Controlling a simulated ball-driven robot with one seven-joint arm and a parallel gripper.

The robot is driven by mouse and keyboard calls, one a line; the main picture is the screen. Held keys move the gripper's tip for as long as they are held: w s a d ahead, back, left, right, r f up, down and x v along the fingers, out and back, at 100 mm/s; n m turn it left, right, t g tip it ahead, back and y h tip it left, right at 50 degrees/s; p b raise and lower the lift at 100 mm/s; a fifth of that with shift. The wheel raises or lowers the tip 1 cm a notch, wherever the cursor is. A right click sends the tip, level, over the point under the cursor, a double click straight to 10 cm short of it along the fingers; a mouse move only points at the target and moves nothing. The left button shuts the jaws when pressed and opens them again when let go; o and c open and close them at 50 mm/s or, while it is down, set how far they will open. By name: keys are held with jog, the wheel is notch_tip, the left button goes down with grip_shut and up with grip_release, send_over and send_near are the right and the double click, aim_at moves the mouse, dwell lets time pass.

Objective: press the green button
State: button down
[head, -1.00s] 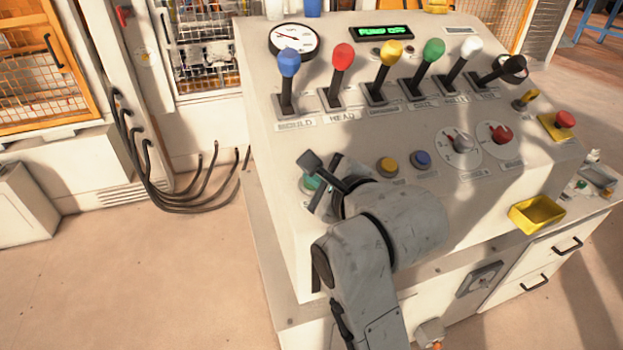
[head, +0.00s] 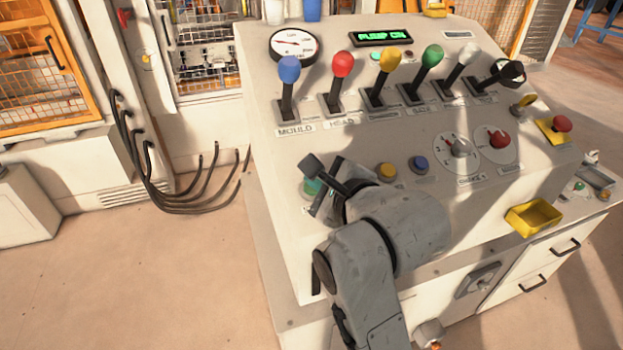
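The green button (head: 312,186) is at the left of the lower row on the sloping control panel (head: 350,145). My gripper (head: 318,180) is right over it and hides part of it. The gripper's dark parts overlap the button in this view; I cannot tell whether they touch it or how far apart the fingers are. The display (head: 381,36) at the top of the panel reads "PUMP ON" in green letters.
Several coloured levers stand above, the blue-topped lever (head: 288,85) nearest. Open floor (head: 150,270) lies to the left.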

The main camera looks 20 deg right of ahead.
jog(key=shift+r, duration=0.1)
jog(key=s+r+p, duration=0.1)
jog(key=r+p, duration=0.2)
jog(key=s+r+p, duration=0.1)
jog(key=r+p, duration=0.1)
jog(key=shift+s+r, duration=0.15)
jog(key=shift+s, duration=0.15)
dwell(0.3)
dwell(0.5)
jog(key=s+d+f+n+g+h, duration=0.1)
jog(key=s+d+f+n+g, duration=0.1)
jog(key=s+d+f+n, duration=0.25)
jog(key=s+d+f+n+g, duration=0.1)
jog(key=s+f+n+g, duration=0.1)
jog(key=s+f+n, duration=0.35)
jog(key=s+d+f+n+g+h, duration=0.1)
jog(key=s+d+f+n+g, duration=0.15)
jog(key=f+n, duration=0.5)
jog(key=s+d+f+n+g+b, duration=0.2)
jog(key=s+f+n+g, duration=0.1)
jog(key=s+f, duration=0.6)
jog(key=s+d+f+n+g+b, duration=0.2)
jog(key=s+f+n+g+b, duration=0.1)
jog(key=s+f, duration=0.6)
jog(key=shift+s+f, duration=0.35)
jog(key=shift+f, duration=0.55)
